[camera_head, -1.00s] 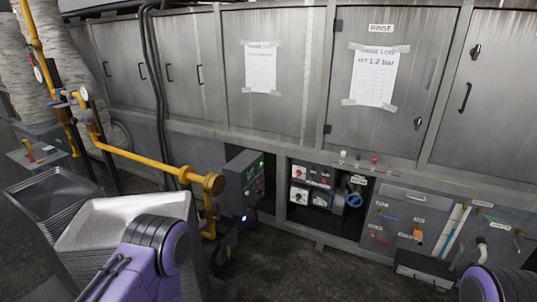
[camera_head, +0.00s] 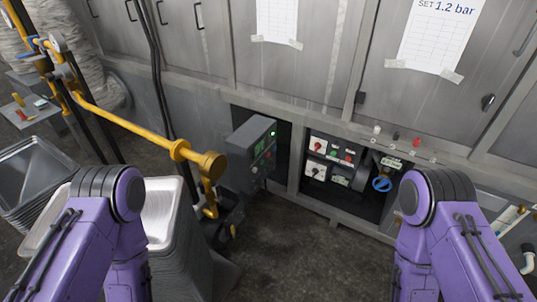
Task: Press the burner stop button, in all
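A grey control box (camera_head: 243,153) stands out from the lower cabinet opening at the middle of the head view. My purple arms rise at lower left and lower right. Neither gripper shows.
A yellow pipe (camera_head: 130,125) with a round end (camera_head: 209,165) runs left of the box. Stacked trays (camera_head: 165,212) stand at lower left, with darker pans (camera_head: 30,165) beyond. Tall metal cabinets (camera_head: 305,90) form the back. Dark floor (camera_head: 300,245) is clear between my arms.

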